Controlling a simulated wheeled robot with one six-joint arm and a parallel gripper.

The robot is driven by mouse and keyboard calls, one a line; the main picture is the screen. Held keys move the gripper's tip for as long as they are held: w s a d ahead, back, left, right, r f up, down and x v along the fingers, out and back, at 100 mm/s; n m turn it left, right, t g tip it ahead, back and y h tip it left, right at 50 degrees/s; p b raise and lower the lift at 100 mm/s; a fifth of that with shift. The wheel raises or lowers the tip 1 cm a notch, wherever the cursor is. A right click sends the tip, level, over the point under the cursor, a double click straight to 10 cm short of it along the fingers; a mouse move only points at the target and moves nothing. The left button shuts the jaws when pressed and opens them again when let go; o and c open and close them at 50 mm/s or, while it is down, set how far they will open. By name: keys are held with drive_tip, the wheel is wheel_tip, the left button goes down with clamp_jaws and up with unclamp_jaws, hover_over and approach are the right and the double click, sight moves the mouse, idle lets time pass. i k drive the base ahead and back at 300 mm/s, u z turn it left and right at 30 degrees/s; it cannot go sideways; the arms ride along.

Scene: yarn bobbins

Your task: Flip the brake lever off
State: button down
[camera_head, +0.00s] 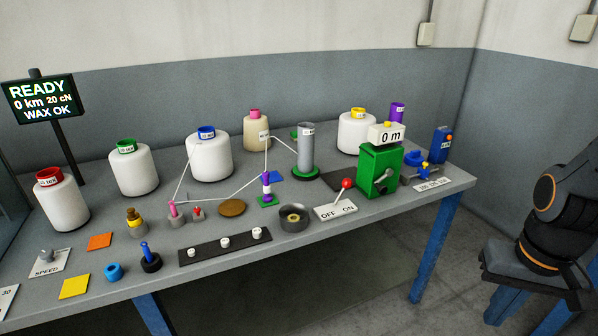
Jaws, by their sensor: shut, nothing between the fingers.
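The brake lever (347,184) has a red ball knob on a thin stem. It rises from a white plate (323,214) marked OFF on the left and ON on the right, near the table's front edge. The stem tilts to the right, toward the ON side. My arm shows at the far right, off the table and well away from the lever. My gripper is not visible.
Left of the lever is a dark round cup (293,224). Strung yarn (238,191) crosses the table to the left. A blue table leg (437,245) stands at right.

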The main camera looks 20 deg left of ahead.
sight(346, 183)
drive_tip(key=u, duration=0.55)
drive_tip(key=i, duration=1.1)
drive_tip(key=z, duration=0.2)
